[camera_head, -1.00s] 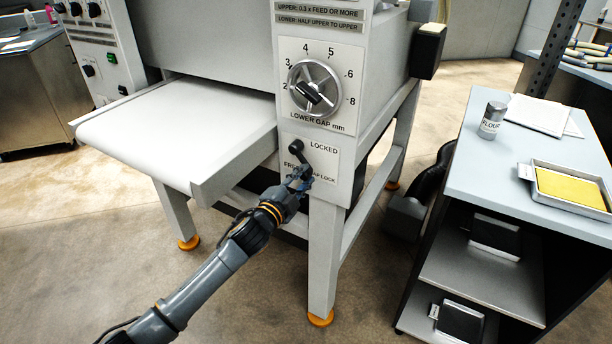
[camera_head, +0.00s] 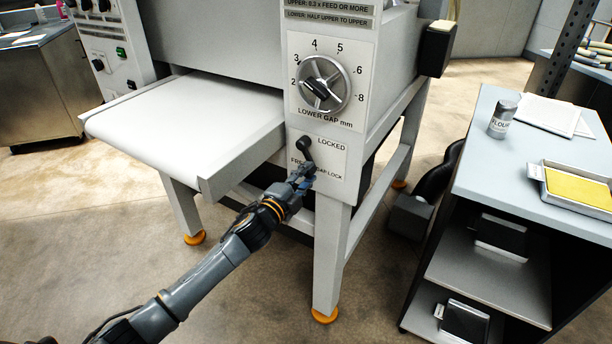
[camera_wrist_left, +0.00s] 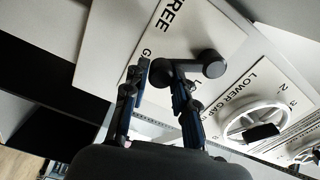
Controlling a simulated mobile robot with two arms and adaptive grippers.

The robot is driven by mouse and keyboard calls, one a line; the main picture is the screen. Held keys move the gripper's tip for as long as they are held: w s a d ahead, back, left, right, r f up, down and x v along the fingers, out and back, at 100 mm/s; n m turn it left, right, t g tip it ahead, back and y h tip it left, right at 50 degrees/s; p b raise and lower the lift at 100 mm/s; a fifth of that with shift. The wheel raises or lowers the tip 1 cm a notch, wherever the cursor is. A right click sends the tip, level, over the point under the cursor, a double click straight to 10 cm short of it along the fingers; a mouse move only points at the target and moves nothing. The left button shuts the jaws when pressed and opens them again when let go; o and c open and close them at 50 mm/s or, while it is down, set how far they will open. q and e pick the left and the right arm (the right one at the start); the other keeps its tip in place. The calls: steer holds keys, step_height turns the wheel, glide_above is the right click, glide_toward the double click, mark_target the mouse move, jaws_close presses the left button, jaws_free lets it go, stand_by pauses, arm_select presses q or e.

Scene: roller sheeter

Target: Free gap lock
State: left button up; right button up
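The gap lock is a black lever on a white plate (camera_head: 330,160) on the machine's front, marked LOCKED at upper right and FREE at lower left. The lever's round hub (camera_head: 304,144) shows in the head view; its arm slants down to the right, its end hidden by my gripper. In the wrist view the hub (camera_wrist_left: 209,63) and the arm's end (camera_wrist_left: 160,73) show. My left gripper (camera_head: 303,177) is at the lever's lower end. Its fingers (camera_wrist_left: 158,88) are apart, on either side of the lever's end; I cannot tell whether they touch it.
The lower gap dial (camera_head: 320,84) sits just above the lock plate. A white feed belt (camera_head: 185,118) juts out left of it, above my left forearm. A cart (camera_head: 500,170) with a flour shaker (camera_head: 502,117) and a tray (camera_head: 560,200) stands at right.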

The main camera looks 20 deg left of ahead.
arm_select(q)
steer(key=shift+o, duration=1.4)
steer(key=shift+s, duration=0.1)
steer(key=s+a, duration=0.2)
steer(key=s, duration=0.9)
steer(key=shift+s+a, duration=0.15)
steer(key=shift+s, duration=0.15)
arm_select(e)
steer(key=shift+d, duration=0.1)
